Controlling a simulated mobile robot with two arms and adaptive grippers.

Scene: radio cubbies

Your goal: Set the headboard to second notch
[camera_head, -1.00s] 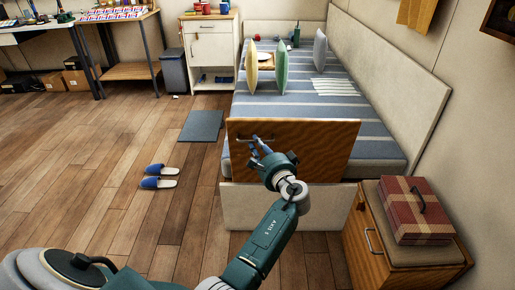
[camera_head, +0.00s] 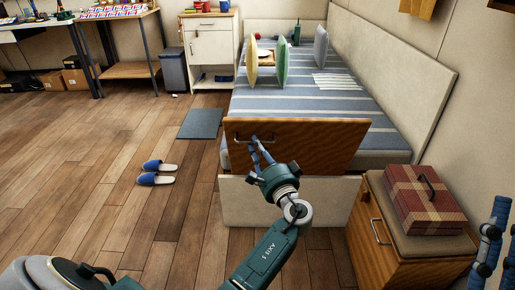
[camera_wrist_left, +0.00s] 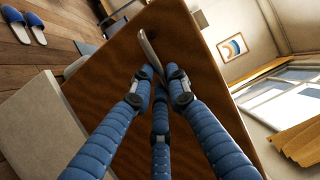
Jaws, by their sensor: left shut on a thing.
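The headboard (camera_head: 310,145) is a brown wooden panel at the near end of the bed, leaning toward me at its top. A metal bar handle (camera_head: 240,136) is on its upper left part. My left gripper (camera_head: 255,143) is at this handle with its blue fingers shut on it. In the left wrist view, the fingers (camera_wrist_left: 160,78) close around the handle (camera_wrist_left: 148,48) in front of the wood. The notches are not visible. My right gripper (camera_head: 490,245) shows only partly at the right edge, away from the headboard, and its opening is unclear.
The bed (camera_head: 300,98) has a striped blue cover and upright cushions (camera_head: 281,63). A wooden cabinet (camera_head: 385,250) with a plaid case (camera_head: 425,200) on top stands at the right.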

